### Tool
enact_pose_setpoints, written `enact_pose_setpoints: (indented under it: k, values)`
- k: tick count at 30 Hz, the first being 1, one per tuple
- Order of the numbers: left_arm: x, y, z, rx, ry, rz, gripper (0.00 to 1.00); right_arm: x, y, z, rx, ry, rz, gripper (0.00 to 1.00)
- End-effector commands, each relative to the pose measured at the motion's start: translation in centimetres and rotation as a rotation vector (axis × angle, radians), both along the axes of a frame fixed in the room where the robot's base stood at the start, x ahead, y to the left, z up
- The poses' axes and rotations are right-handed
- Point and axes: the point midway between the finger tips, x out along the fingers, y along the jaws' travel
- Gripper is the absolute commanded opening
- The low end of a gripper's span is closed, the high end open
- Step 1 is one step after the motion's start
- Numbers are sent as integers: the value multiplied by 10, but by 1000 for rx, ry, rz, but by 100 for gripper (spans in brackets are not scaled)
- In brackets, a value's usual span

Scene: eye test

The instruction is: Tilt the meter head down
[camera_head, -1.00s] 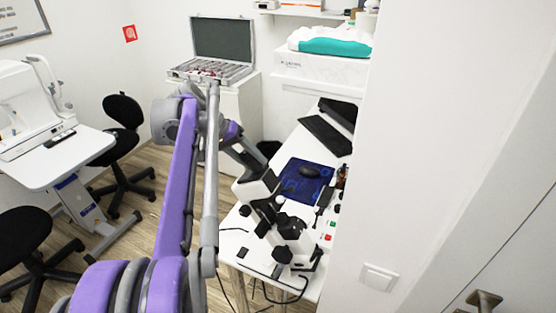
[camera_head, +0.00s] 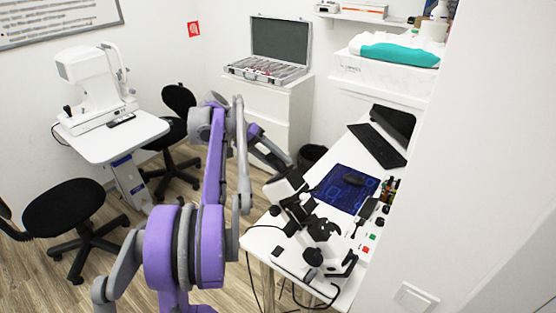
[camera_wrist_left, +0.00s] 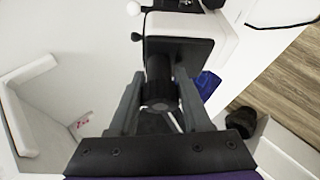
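The meter (camera_head: 318,232), a black and white instrument, stands on the white desk in the head view. Its white and black upper part (camera_head: 283,187) leans up to the left. In the left wrist view a black cylinder (camera_wrist_left: 160,82), seemingly the meter's eyepiece, points toward the camera. My left gripper (camera_wrist_left: 160,75) has one finger on each side of this cylinder, with what look like narrow gaps; contact is hard to judge. In the head view my left gripper is small beside the meter's upper part and partly hidden. My right gripper is not in view.
The white desk (camera_head: 262,238) also holds a blue mat (camera_head: 340,196) with a mouse and a black keyboard (camera_head: 377,145). A wall stands close on the right. A cabinet (camera_head: 262,110) carries an open case. Chairs and another instrument (camera_head: 88,88) stand at the left.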

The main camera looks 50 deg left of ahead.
Motion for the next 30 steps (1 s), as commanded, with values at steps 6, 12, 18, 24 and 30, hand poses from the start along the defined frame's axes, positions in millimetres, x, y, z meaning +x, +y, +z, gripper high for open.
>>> enact_pose_setpoints:
  k: [6, 12, 18, 24, 30]
  values:
    - [-1, 2, -3, 4, 5, 2, 66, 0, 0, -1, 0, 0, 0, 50]
    - [-1, 1, -2, 3, 3, 2, 66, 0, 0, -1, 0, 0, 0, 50]
    - [-3, 3, 1, 3, 3, 1, 66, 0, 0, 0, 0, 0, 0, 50]
    - [-19, 19, 22, 3, 3, 5, 66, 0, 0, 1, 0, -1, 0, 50]
    - [-40, 40, 50, 4, 3, 6, 66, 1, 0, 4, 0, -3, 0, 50]
